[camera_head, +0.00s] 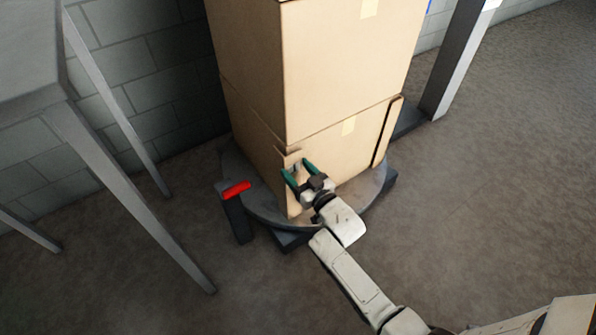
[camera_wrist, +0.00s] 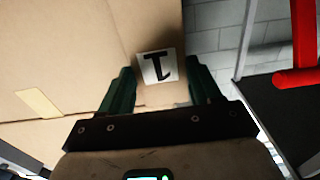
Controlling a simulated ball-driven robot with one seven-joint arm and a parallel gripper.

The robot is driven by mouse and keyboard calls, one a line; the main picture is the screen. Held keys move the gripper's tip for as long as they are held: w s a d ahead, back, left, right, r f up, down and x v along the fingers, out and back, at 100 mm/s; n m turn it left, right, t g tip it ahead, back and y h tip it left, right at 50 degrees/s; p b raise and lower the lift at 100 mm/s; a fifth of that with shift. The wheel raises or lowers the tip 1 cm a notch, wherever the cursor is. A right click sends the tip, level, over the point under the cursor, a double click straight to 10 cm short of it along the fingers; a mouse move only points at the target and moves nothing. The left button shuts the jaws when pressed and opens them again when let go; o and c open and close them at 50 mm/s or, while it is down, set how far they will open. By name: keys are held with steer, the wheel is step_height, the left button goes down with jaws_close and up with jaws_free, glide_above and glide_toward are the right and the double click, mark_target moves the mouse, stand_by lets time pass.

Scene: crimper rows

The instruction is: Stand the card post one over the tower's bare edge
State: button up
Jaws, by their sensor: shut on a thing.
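The tower is a stack of cardboard cartons (camera_head: 340,65) on a round grey turntable (camera_head: 262,207). Card post one (camera_head: 293,206) is brown card and stands upright at the tower's near lower corner. Its white label with a black 1 shows between my fingers in the wrist view (camera_wrist: 158,66). My gripper (camera_head: 297,167) has green fingers and is shut on this post; in the wrist view (camera_wrist: 162,82) the fingers lie to either side of the label. I cannot tell whether the post touches the cartons. Another card post (camera_head: 388,130) stands at the lower right corner.
A dark stand with a red top (camera_head: 236,188) is just left of the turntable; red shows at upper right in the wrist view (camera_wrist: 300,60). A grey table (camera_head: 140,210) is at left. A grey column (camera_head: 455,60) rises behind right. Floor at right is clear.

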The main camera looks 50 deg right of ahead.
stand_by(0.4)
steer(key=o, duration=1.5)
steer(key=p+v, duration=0.3)
steer(key=v, duration=0.7)
steer(key=shift+s+r, duration=0.1)
steer(key=shift+s, duration=0.3)
